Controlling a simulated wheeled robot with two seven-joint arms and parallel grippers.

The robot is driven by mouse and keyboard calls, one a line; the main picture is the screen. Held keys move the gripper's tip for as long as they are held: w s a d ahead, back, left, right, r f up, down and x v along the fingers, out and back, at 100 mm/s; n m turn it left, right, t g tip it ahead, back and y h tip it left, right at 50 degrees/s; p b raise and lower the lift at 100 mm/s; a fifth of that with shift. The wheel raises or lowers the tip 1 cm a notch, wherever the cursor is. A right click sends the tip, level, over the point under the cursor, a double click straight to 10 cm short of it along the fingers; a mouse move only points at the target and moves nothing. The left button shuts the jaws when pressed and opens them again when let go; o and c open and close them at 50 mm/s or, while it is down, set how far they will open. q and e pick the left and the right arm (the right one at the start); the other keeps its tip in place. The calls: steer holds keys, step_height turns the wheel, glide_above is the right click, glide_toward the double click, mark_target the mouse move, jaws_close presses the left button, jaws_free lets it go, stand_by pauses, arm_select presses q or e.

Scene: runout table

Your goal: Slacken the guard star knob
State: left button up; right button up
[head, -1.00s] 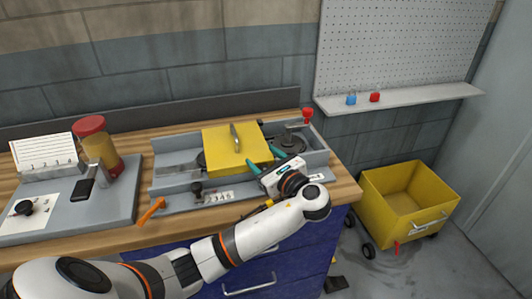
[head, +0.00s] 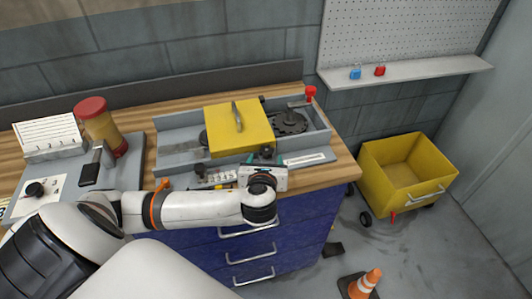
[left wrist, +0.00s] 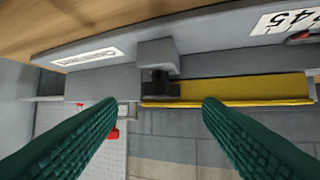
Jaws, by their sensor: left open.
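A small dark knob (head: 267,151), which looks like the guard star knob, sits at the front right of the yellow guard (head: 225,133). In the left wrist view the dark knob (left wrist: 160,86) shows beside a grey block, between the fingers and beyond their tips; its lobes are not clear. My left gripper (head: 265,159) is open and empty in front of the knob, its teal fingers spread to either side. In the left wrist view the gripper (left wrist: 160,104) frames the knob, with no finger seen touching it. My right gripper is not in view.
Another black knob (head: 200,170) stands at the front left of the grey tray (head: 175,140). A red knob (head: 311,92) stands at its back right corner. An orange lever (head: 158,196) and a red-lidded jar (head: 100,125) are at left. A yellow cart (head: 400,195) stands on the floor.

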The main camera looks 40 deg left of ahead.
mark_target(266, 153)
arm_select(q)
steer(key=shift+x, duration=2.05)
steer(key=shift+c, duration=0.6)
